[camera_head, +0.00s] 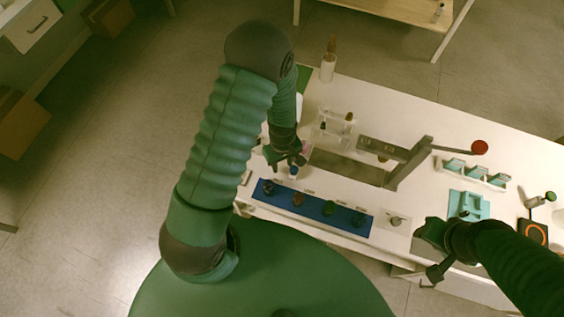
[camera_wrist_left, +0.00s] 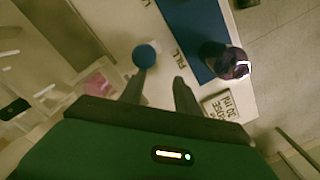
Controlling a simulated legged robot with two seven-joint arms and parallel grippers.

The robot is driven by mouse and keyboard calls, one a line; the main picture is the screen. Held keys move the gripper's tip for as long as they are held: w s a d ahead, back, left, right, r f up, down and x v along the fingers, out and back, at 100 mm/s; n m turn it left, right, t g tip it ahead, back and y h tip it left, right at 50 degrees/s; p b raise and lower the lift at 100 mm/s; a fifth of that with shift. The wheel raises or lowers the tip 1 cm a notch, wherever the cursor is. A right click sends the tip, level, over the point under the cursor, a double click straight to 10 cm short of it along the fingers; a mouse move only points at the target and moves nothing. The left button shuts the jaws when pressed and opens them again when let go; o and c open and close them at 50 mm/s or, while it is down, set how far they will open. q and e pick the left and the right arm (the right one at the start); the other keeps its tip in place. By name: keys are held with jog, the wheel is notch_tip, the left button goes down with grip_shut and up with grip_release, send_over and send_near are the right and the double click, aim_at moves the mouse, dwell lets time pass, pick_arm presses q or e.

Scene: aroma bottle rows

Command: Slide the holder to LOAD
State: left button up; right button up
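My left gripper (camera_head: 287,162) hangs over the left part of the white table, behind the blue strip. In the left wrist view its two fingers (camera_wrist_left: 159,82) are apart with nothing between them. A small white piece with a round blue top (camera_wrist_left: 145,55) stands just beyond the left fingertip, beside the printed word FILL; the head view shows it (camera_head: 293,171) just in front of the gripper. I cannot tell which piece is the holder, and no LOAD label is readable. My right gripper (camera_head: 431,251) is at the table's front edge, fingers apart and empty.
A blue strip (camera_head: 315,210) carries several dark bottles. A grey press-like frame with a red-knobbed lever (camera_head: 480,147) stands behind it. Teal holders (camera_head: 468,205) are at right, near a black device with an orange ring (camera_head: 535,233). A dose card (camera_wrist_left: 222,103) lies near the left gripper.

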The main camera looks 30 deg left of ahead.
pick_arm(q)
jog(key=shift+o, duration=0.8)
jog(key=shift+d+r, duration=0.1)
jog(key=shift+d, duration=0.2)
jog(key=shift+a+r, duration=0.25)
notch_tip(320, 180, up, 16)
jog(key=p, duration=0.1)
jog(key=shift+d, duration=0.2)
pick_arm(e)
jog(key=shift+d+r, duration=0.1)
jog(key=shift+r, duration=0.45)
pick_arm(q)
jog(key=shift+r, duration=0.1)
